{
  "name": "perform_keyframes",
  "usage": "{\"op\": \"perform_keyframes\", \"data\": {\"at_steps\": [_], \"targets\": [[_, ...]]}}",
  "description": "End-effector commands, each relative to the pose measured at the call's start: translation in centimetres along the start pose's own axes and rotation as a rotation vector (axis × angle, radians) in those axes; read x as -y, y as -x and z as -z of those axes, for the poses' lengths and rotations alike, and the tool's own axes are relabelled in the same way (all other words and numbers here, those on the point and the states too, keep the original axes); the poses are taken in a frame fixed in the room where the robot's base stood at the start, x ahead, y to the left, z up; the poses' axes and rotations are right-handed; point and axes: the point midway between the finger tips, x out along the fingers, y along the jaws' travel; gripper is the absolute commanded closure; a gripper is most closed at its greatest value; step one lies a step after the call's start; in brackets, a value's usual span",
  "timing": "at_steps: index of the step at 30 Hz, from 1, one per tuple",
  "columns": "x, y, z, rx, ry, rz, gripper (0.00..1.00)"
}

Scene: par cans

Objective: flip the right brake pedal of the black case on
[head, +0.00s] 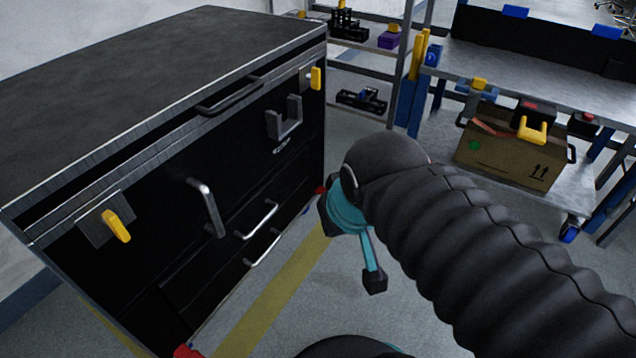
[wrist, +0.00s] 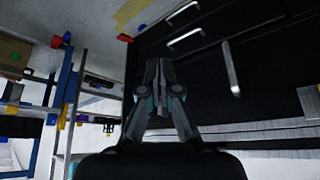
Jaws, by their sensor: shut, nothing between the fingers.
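The black case (head: 130,250) stands at the left in the head view, with its drawer front facing my arm. The right brake pedal (head: 320,190) is a small red piece low at the case's right front corner, just left of my wrist. It also shows as a red spot in the wrist view (wrist: 125,38), beyond my fingertips and a little left of them. The left brake pedal (head: 187,351) is red, at the bottom edge. My gripper (wrist: 155,66) is shut and empty, apart from the pedal; its fingers cannot be made out in the head view.
Metal drawer handles (head: 207,206) and yellow latches (head: 117,225) stick out from the case front. A workbench with a cardboard box (head: 510,155) stands at the right. A shelf (head: 365,70) is behind. Grey floor with a yellow stripe (head: 275,295) is open before the case.

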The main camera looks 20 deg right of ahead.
Motion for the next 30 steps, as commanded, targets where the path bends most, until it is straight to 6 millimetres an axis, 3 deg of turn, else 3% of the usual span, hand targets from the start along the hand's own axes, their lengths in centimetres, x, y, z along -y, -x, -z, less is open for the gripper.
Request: {"op": "perform_keyframes", "data": {"at_steps": [7, 11, 14, 20, 30], "targets": [[0.0, 0.0, 0.1, 0.0, 0.001, 0.0, 1.0], [0.0, -0.2, 1.1, 0.01, 0.012, 0.007, 1.0], [0.1, -0.7, 3.0, 0.026, 0.043, 0.021, 1.0], [-0.7, -3.2, 9.1, 0.061, 0.122, 0.066, 1.0], [-4.0, -10.9, 18.9, 0.087, 0.255, 0.155, 1.0]]}}
